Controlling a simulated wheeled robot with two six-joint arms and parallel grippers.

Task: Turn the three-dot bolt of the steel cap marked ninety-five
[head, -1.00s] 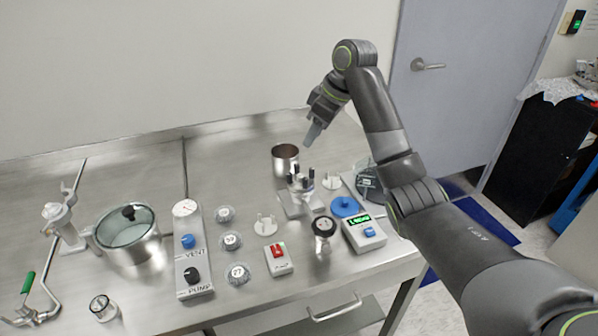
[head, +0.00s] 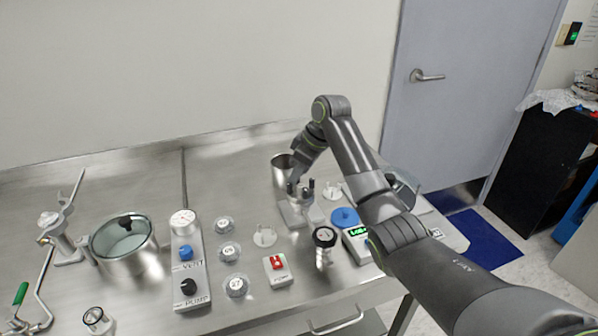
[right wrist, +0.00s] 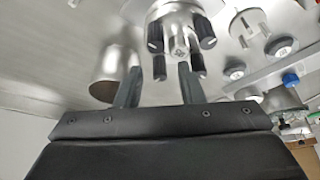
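The steel cap (head: 301,197) stands on a metal mount in the middle of the bench, with several black-headed bolts around its top. Its marking and the bolt dots are too small to read. My right gripper (head: 293,184) is down at the cap's left side. In the right wrist view, the cap (right wrist: 180,15) fills the upper middle. The right gripper (right wrist: 159,72) is open, its two fingers apart with one black bolt (right wrist: 159,66) showing between their tips. Whether they touch it I cannot tell. Another bolt (right wrist: 198,66) sits just right of the right finger. My left gripper is out of view.
A steel cup (head: 282,168) stands close behind the cap. A black-topped gauge (head: 324,238), a blue disc (head: 344,217) and a box with a green display (head: 357,240) are in front and right. Numbered discs (head: 230,251) and a vent and pump panel (head: 190,270) lie left.

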